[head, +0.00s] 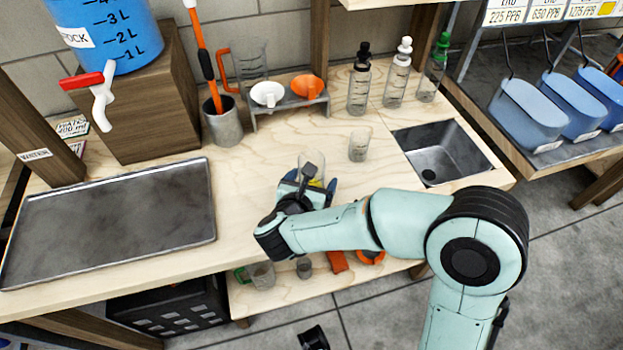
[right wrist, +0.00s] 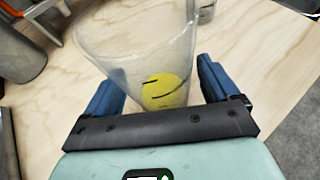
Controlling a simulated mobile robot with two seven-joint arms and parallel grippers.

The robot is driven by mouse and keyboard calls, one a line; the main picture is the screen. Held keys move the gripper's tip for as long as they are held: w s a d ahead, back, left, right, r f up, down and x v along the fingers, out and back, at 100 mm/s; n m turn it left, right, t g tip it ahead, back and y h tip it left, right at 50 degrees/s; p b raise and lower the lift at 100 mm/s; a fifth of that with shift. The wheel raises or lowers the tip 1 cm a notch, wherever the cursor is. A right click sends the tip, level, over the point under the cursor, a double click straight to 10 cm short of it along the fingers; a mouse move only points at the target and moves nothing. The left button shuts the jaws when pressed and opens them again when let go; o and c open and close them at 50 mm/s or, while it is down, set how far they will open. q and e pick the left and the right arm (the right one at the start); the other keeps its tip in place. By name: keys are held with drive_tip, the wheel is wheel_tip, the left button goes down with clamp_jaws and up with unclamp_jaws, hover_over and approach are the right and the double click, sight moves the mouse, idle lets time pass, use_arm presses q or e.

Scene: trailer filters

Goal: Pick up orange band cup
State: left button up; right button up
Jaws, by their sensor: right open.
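A clear cup (right wrist: 135,45) with a yellow round mark stands on the wooden worktop between the fingers of my right gripper (right wrist: 160,85). Its wall is see-through, and I cannot make out an orange band on it. In the head view the cup (head: 312,165) is partly hidden by my right gripper (head: 309,184). The blue fingers are open, one on each side of the cup, with gaps showing in the wrist view. A second clear cup (head: 359,146) stands farther back to the right; its band colour is too small to tell. My left gripper is not in view.
A metal tray (head: 110,222) lies on the left. Behind are a grey tool holder (head: 224,127), a rack (head: 290,101) with white and orange funnels, and several bottles (head: 397,75). A sink (head: 440,155) is at the right. Free worktop lies left of my gripper.

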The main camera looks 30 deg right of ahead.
drive_tip(key=c, duration=1.1)
drive_tip(key=shift+o, duration=0.2)
drive_tip(key=shift+r, duration=0.15)
wheel_tip(320, 180, up, 9)
drive_tip(key=shift+f+p, duration=0.1)
drive_tip(key=shift+p, duration=1.05)
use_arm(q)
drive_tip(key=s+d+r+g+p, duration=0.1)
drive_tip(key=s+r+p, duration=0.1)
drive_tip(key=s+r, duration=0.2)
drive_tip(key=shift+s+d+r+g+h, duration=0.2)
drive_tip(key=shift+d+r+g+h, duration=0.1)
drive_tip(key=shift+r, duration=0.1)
use_arm(e)
wheel_tip(320, 180, up, 11)
hover_over(316, 151)
drive_tip(key=s+a, duration=0.2)
drive_tip(key=shift+w, duration=0.15)
